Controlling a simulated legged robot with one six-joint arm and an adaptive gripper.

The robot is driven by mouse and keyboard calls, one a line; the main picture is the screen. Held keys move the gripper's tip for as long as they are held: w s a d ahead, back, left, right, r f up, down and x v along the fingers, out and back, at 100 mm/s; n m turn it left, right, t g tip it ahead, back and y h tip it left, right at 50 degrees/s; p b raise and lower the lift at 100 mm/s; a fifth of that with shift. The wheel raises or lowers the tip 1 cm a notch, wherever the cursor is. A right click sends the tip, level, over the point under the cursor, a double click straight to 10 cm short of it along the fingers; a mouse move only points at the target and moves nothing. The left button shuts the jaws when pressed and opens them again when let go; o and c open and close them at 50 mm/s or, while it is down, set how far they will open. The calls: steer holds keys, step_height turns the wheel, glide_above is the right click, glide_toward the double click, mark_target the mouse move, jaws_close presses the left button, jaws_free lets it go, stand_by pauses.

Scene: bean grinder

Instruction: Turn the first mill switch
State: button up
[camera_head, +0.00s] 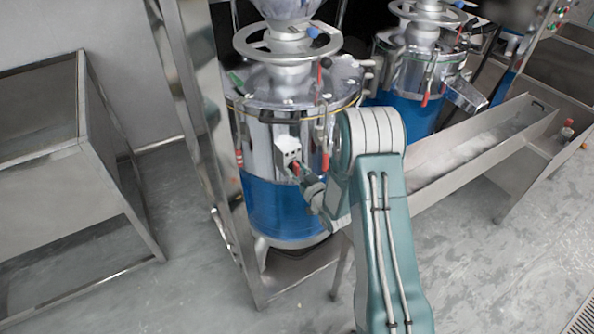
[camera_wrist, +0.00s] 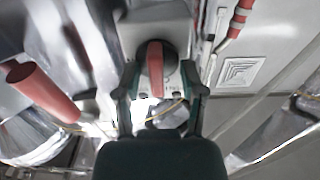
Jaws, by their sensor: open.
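The first mill (camera_head: 285,205) is a shiny steel drum with a blue lower half, standing left of centre in the head view. Its switch box (camera_head: 288,150) is on the front, with a red switch knob partly hidden by my gripper (camera_head: 308,188). In the wrist view the red switch knob (camera_wrist: 155,65) points roughly up and down on a pale box. My gripper (camera_wrist: 160,100) is open, with one finger on each side of the knob's lower end. I cannot tell whether the fingers touch it.
A second mill (camera_head: 410,85) stands behind to the right. A steel trough (camera_head: 480,150) runs along the right, and a steel table (camera_head: 40,130) is at the left. A steel post (camera_head: 200,110) stands close left of the first mill. A red handle (camera_wrist: 42,90) is left of the switch.

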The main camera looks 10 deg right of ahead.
jaws_close()
steer(key=shift+d, duration=0.2)
